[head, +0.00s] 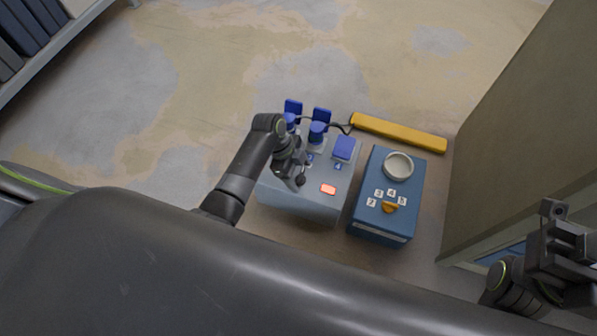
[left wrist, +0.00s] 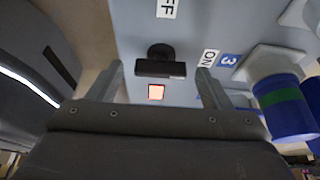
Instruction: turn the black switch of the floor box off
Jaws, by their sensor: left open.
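The floor box (head: 312,206) is a grey-blue box on the floor; its face also fills much of the left wrist view (left wrist: 225,18). The black switch (left wrist: 160,67) is a bar on a round base, lying crosswise in the left wrist view. An ON label (left wrist: 209,58) is at its right, and a partly cut-off OFF label (left wrist: 167,8) is above it. A small orange-red lamp (head: 328,189) on the box is lit. My left gripper (head: 292,177) is open, a finger on either side of the switch; contact is unclear. My right gripper (head: 562,240) is far right, jaws unclear.
Blue plugs (head: 317,132) and a blue socket cover (head: 344,148) are on the box's far side. A blue box (head: 384,230) with a round dial (head: 398,166) stands to the right. A yellow bar (head: 398,132) lies behind. A large panel (head: 525,130) bounds the right. Floor beyond is clear.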

